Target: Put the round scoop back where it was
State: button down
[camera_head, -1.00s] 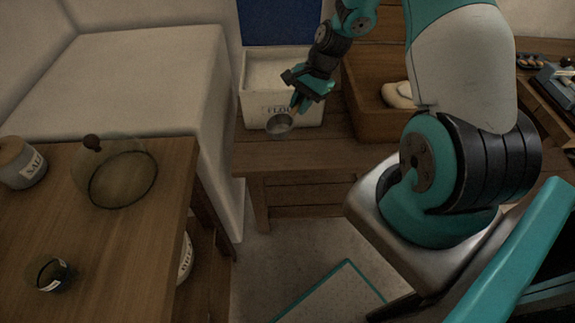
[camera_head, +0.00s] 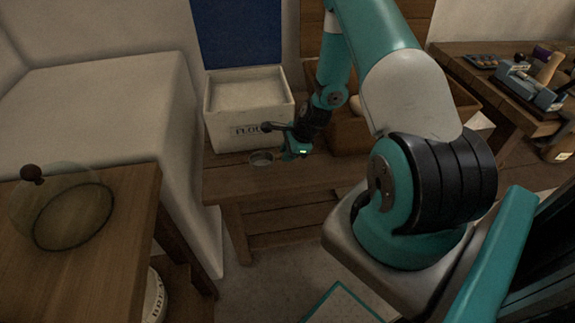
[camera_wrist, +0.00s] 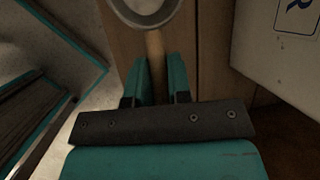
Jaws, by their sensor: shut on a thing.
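The round scoop (camera_head: 261,158) is a small metal bowl in front of the flour bin in the head view. In the wrist view its round bowl (camera_wrist: 146,8) is at the top, with a wooden handle (camera_wrist: 155,55) running down between my fingers. My gripper (camera_head: 290,150) is shut on that handle, and its teal fingers show in the wrist view (camera_wrist: 160,80). The scoop is over or just at the wooden bench (camera_head: 225,185); I cannot tell whether it touches. The white flour bin (camera_head: 250,125) stands on the bench behind the scoop.
A wooden box (camera_head: 345,135) stands right of the bin, partly behind my arm. A glass dome (camera_head: 65,205) sits on the counter at the left. A pale block (camera_head: 110,105) rises left of the bench. The bench front is mostly clear.

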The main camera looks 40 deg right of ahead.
jog(key=shift+f, duration=2.7)
jog(key=c, duration=1.1)
grip_release()
jog(key=shift+o, duration=0.2)
